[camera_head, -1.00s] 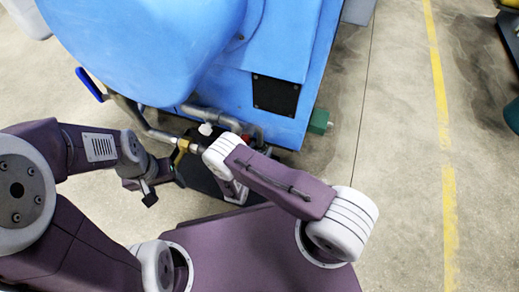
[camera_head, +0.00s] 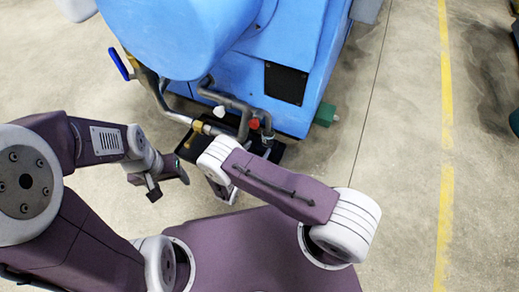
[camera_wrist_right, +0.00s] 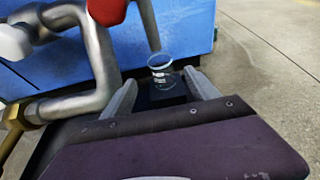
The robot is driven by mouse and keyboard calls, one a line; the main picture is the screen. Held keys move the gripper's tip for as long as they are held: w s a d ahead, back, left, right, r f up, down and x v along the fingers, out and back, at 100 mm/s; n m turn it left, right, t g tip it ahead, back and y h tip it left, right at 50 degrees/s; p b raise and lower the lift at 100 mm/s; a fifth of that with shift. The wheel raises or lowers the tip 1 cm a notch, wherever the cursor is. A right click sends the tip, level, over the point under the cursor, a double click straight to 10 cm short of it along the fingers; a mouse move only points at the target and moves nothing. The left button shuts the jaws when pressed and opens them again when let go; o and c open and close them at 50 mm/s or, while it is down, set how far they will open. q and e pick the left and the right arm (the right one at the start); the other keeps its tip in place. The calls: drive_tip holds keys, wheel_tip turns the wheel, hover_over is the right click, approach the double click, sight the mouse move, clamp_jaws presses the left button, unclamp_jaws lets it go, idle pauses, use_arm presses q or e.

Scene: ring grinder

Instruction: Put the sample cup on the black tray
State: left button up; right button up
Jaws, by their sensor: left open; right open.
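The sample cup (camera_wrist_right: 161,73) is a small clear glass beaker with white markings, seen upright in the right wrist view. It is just beyond and between the spread fingers of my right gripper (camera_wrist_right: 163,92), which is open and not closed on it. A dark surface, apparently the black tray (camera_head: 277,152), lies behind and below the cup; I cannot tell the exact contact. My left gripper (camera_head: 168,180) is open and empty, left of the tray.
A large blue machine (camera_head: 230,55) stands ahead. Grey pipes (camera_head: 240,110) with a red cap (camera_head: 253,124) and a brass fitting run above the tray, close to my right gripper. A blue-handled lever (camera_head: 118,63) sticks out at the left.

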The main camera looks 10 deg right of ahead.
drive_tip(key=s+d+r+m+g, duration=1)
drive_tip(key=d+r+m+g, duration=0.15)
drive_tip(key=m, duration=0.25)
drive_tip(key=s+a+r+m+y, duration=0.2)
drive_tip(key=s+r+m+y, duration=0.1)
drive_tip(key=m, duration=0.4)
drive_tip(key=s+a+r+m+t+y, duration=0.1)
drive_tip(key=s+r+m+y, duration=0.3)
drive_tip(key=r+m, duration=0.3)
drive_tip(key=shift+s+a+m+y, duration=0.15)
drive_tip(key=shift+a+m+y, duration=0.2)
drive_tip(key=shift+m+y, duration=0.25)
drive_tip(key=shift+r, duration=0.1)
wheel_tip(320, 180, up, 53)
drive_tip(key=p, duration=5.3)
drive_tip(key=shift+r, duration=0.2)
drive_tip(key=shift+p, duration=0.3)
